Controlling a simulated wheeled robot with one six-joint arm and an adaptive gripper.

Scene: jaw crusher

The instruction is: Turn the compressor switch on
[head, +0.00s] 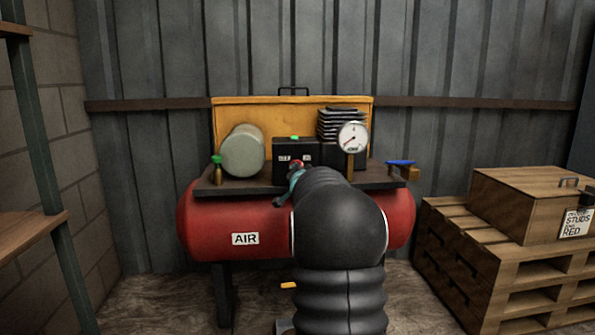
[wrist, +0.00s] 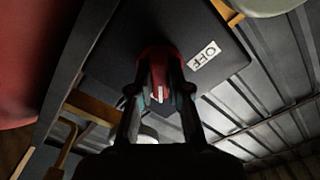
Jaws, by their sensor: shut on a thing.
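The compressor has a red tank (head: 218,225) marked AIR, with a black switch box (head: 297,148) on its top plate. A red knob (head: 297,162) sits on the front of the box, partly hidden by my gripper (head: 294,180). In the wrist view, my gripper (wrist: 158,92) is shut on the red knob (wrist: 160,58), one finger on each side. A white mark shows on the knob. An OFF label (wrist: 204,61) is on the dark box face (wrist: 115,50) beside it.
A pressure gauge (head: 352,138) stands right of the box, and a grey-green cylinder (head: 242,151) left of it. A green-topped valve (head: 217,170) and a blue-handled valve (head: 402,168) sit at the ends. Pallets (head: 470,265) with a crate (head: 530,200) are at right, shelves (head: 30,238) at left.

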